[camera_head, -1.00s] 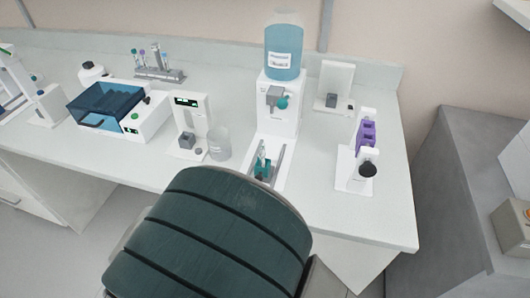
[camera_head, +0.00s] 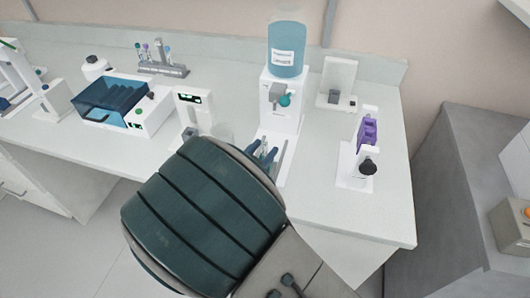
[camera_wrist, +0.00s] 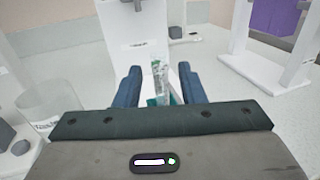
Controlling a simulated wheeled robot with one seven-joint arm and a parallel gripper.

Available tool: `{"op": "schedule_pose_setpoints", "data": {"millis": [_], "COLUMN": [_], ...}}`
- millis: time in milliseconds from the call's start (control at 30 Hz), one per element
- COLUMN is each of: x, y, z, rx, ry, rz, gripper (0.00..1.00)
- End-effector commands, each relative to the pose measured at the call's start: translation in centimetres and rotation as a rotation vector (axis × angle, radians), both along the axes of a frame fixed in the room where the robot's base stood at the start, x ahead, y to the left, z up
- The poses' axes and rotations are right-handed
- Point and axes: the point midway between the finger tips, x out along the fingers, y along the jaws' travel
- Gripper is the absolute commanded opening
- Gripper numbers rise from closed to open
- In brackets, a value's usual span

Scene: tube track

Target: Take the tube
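The tube (camera_wrist: 158,80) is clear with a green mark near its top. It stands roughly upright at the foot of the white dispenser (camera_wrist: 138,30), by a teal piece low behind my fingers. My gripper (camera_wrist: 160,70) is open, with one blue finger on each side of the tube and gaps between. In the head view my gripper (camera_head: 264,151) is at the dispenser's front tray, and my dark green arm hides much of the tray. The tube's lower end is hidden by my gripper's body in the wrist view.
A clear beaker (camera_wrist: 45,105) stands left of my gripper. A white stand with a purple rack (camera_head: 367,132) is to the right. A blue-lidded machine (camera_head: 112,95) and a tube rack (camera_head: 161,68) are further left. The counter's right front is clear.

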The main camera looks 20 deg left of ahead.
Motion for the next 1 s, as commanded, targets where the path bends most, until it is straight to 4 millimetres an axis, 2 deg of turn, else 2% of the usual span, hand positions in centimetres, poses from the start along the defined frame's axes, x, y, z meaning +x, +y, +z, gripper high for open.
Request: {"op": "schedule_pose_setpoints", "data": {"millis": [100,333,367,467,500,1000], "x": [1.1,1.29,1.29,1.28,1.28,1.28], "y": [-0.19,-0.21,-0.21,-0.22,-0.22,-0.22], "z": [0.03,-0.04,-0.04,-0.03,-0.03,0.64], "rx": [-0.002,-0.001,-0.001,-0.001,-0.001,0.002], "ry": [-0.001,0.0,0.0,0.0,0.0,0.001], "rz": [0.0,0.001,0.001,0.001,0.001,0.0], "gripper": [0.36,0.36,0.33,0.06,0.0,0.0]}}
